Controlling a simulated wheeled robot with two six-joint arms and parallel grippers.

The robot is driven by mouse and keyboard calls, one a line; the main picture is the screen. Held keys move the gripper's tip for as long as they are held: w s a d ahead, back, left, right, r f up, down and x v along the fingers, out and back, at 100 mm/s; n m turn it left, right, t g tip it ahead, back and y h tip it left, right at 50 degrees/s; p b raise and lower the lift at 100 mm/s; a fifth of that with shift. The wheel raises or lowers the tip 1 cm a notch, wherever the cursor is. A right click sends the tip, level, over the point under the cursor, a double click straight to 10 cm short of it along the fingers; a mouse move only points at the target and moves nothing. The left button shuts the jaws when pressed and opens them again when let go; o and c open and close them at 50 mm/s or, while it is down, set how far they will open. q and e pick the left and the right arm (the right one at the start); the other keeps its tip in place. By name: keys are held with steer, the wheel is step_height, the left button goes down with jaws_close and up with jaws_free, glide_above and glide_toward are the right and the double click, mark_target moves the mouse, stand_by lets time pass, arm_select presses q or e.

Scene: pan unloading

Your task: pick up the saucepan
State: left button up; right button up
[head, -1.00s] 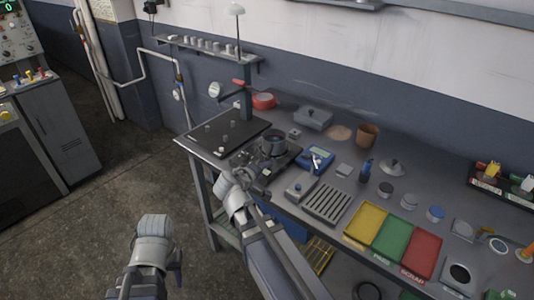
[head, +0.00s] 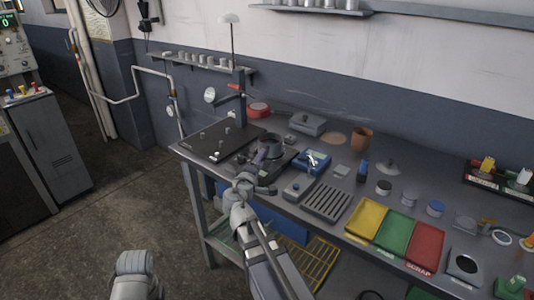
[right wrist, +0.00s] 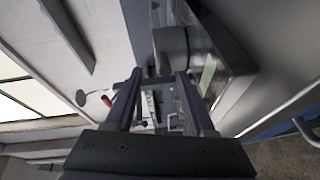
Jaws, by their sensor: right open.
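The saucepan (head: 270,146) appears as a dark, round, upright pot on the workbench, left of the blue device. Its handle cannot be made out clearly. My right gripper (head: 256,184) is at the bench's front edge, just in front of the pot and apart from it. In the right wrist view the right gripper (right wrist: 160,76) has its fingers spread, with nothing between them. A grey cylinder (right wrist: 172,48), which looks like the pot, is beyond the fingertips. My left arm shows only at the bottom of the head view; its gripper is out of sight.
A black plate (head: 222,141) with small pegs lies left of the pot. A blue device (head: 311,163) and a slotted grey block (head: 327,203) stand to the right. Yellow, green and red trays (head: 397,234) lie farther right. A post with a lamp rises behind.

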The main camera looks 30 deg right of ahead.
mark_target(269, 148)
steer(key=shift+f+b+x, duration=0.15)
steer(key=shift+b+x, duration=0.2)
steer(key=shift+x, duration=1.6)
steer(key=shift+f+b+x, duration=0.15)
steer(key=shift+b+x, duration=0.15)
steer(key=shift+x, duration=1.65)
steer(key=shift+s, duration=0.1)
jaws_close()
